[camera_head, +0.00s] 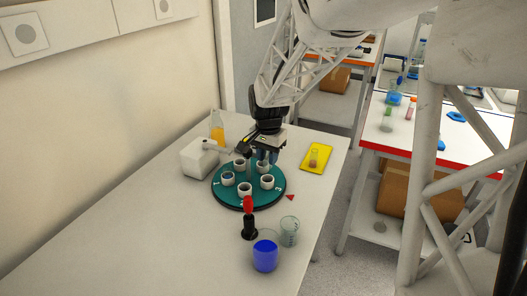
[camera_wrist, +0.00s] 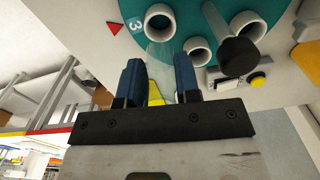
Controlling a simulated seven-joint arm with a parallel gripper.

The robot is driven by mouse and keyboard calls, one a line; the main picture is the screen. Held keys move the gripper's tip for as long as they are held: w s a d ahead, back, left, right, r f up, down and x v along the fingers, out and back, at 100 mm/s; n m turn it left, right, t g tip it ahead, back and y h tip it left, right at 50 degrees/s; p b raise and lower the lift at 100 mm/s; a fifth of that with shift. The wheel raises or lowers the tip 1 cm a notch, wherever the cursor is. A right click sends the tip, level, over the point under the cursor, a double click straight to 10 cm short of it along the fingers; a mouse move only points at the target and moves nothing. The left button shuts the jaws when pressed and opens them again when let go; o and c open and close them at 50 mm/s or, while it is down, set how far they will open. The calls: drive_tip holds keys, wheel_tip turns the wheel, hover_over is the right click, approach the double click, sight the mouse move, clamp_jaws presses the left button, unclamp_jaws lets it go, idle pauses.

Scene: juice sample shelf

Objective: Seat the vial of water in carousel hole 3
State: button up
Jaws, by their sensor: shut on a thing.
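The teal carousel (camera_head: 248,203) stands on the white table and holds several white cup-like holes. My gripper (camera_head: 267,157) is over its far right part. In the wrist view my gripper (camera_wrist: 160,80) has its two blue fingers on either side of a clear, colourless vial (camera_wrist: 162,55), shut on it. The vial is hard to make out, and its contents cannot be told. The printed 3 (camera_wrist: 137,27) lies beside one white hole (camera_wrist: 160,20), which looks empty. The vial's end shows near this hole and another white hole (camera_wrist: 197,50); its height above them is unclear.
A red triangle (camera_head: 290,197) marks the table beside the carousel. A white box (camera_head: 199,159) and an orange flask (camera_head: 217,130) stand behind left. A yellow tray (camera_head: 317,166) is at right. A red-topped black object (camera_head: 249,220), clear beaker (camera_head: 289,231) and blue-filled container (camera_head: 265,256) stand in front.

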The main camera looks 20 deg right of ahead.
drive_tip(key=shift+f, duration=1.9)
drive_tip(key=shift+f, duration=1.55)
idle(1.0)
drive_tip(key=o, duration=1)
drive_tip(key=shift+c, duration=0.2)
drive_tip(key=shift+r, duration=0.1)
drive_tip(key=shift+r, duration=3.8)
